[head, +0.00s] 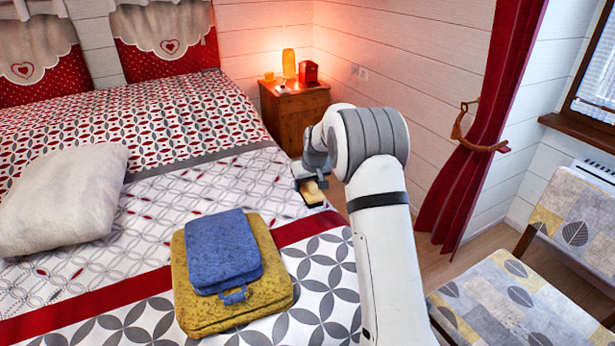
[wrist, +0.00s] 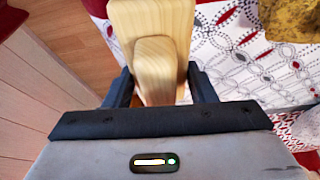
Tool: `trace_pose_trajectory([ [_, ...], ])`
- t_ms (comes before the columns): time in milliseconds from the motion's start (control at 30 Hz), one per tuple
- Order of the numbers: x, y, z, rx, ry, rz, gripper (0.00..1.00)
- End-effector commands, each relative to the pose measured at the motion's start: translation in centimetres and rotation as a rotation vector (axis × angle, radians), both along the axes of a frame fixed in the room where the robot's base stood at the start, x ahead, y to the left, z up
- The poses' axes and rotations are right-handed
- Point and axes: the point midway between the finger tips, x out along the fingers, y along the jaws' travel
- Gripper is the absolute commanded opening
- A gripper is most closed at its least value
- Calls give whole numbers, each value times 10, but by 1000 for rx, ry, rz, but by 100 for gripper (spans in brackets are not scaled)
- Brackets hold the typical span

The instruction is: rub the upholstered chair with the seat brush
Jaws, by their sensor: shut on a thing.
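The seat brush shows in the wrist view as a pale wooden block with a raised grip (wrist: 158,62). In the head view only a small part of the brush (head: 312,192) shows beyond my arm. My gripper (wrist: 160,88) is shut on the brush's grip, with one dark finger on each side. It holds the brush in the air by the bed's right edge. The brush's underside is hidden. The upholstered chair (head: 518,298), with leaf-patterned grey, yellow and cream fabric, stands at the lower right of the head view. The brush is apart from it.
The bed (head: 185,178) fills the left, with a white pillow (head: 62,200), a yellow folded item (head: 205,315) and a blue one (head: 222,250) on it. A wooden nightstand (head: 292,115) stands behind my arm. A red curtain (head: 470,130) hangs beside the window. Some floor is clear between bed and chair.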

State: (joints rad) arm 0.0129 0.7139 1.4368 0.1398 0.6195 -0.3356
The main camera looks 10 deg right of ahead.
Motion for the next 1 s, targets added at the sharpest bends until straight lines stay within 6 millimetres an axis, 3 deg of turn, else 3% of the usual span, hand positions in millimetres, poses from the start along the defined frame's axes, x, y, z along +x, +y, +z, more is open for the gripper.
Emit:
trace_pose_trajectory([
  [33, -21, -1, 2, -3, 1, -24, 32],
  [300, -130, -6, -3, -4, -3, -149, 32],
  [500, -191, -6, -9, 4, -8, -201, 32],
  [700, -214, -2, -12, 8, -9, -212, 32],
  [1000, -215, -3, -12, 9, -9, -216, 32],
])
